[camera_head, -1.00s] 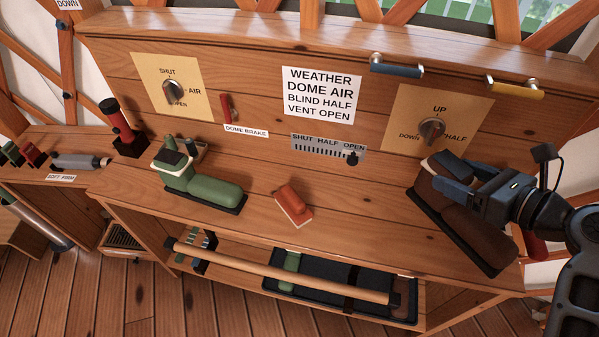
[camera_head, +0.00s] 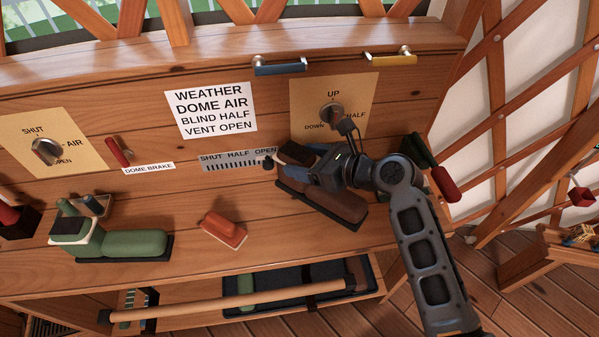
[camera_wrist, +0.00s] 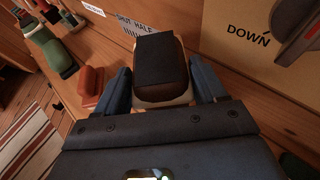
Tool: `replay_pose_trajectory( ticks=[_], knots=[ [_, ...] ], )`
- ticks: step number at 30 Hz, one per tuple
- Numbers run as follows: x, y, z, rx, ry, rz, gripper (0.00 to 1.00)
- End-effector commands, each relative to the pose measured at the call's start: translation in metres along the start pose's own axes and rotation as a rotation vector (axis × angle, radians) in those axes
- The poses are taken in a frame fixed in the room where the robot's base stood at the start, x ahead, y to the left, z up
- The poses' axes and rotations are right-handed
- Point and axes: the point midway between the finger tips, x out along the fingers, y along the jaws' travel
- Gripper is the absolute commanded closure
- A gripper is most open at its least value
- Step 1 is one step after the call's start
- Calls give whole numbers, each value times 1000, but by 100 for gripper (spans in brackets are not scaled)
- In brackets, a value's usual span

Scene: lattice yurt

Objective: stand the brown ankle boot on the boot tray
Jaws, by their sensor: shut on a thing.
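The brown ankle boot (camera_head: 345,206) is upright at the right part of the wooden desk, its dark sole below and its toe to the lower right. I cannot tell whether its sole touches the desk top. My gripper (camera_head: 308,168) is shut on the boot's upper part. In the wrist view, the boot's dark top (camera_wrist: 162,58) lies between my two blue-grey fingers (camera_wrist: 162,90). A dark tray (camera_head: 283,277), likely the boot tray, lies on the shelf below the desk top. It has a green thing on it and is partly hidden by a wooden rail.
A green boot (camera_head: 135,243) stands on the desk at left. An orange-red block (camera_head: 223,229) lies between the boots. The wooden rail (camera_head: 230,301) crosses in front of the shelf. A slider knob (camera_head: 268,163), dial (camera_head: 332,114) and blue handle (camera_head: 279,68) are close behind my gripper.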

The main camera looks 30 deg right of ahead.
Motion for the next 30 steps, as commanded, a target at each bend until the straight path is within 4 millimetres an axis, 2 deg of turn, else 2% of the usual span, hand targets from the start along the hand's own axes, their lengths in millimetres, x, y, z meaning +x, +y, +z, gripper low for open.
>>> replay_pose_trajectory(
  ticks=[6,15,27,28,30],
  knots=[
    [14,6,-4,-1,-1,-2,100],
    [27,5,-37,0,-1,-2,100],
    [29,6,-41,0,-2,-1,100],
    [29,6,-42,1,0,-1,29],
    [29,6,-42,0,0,-1,22]
  ],
)
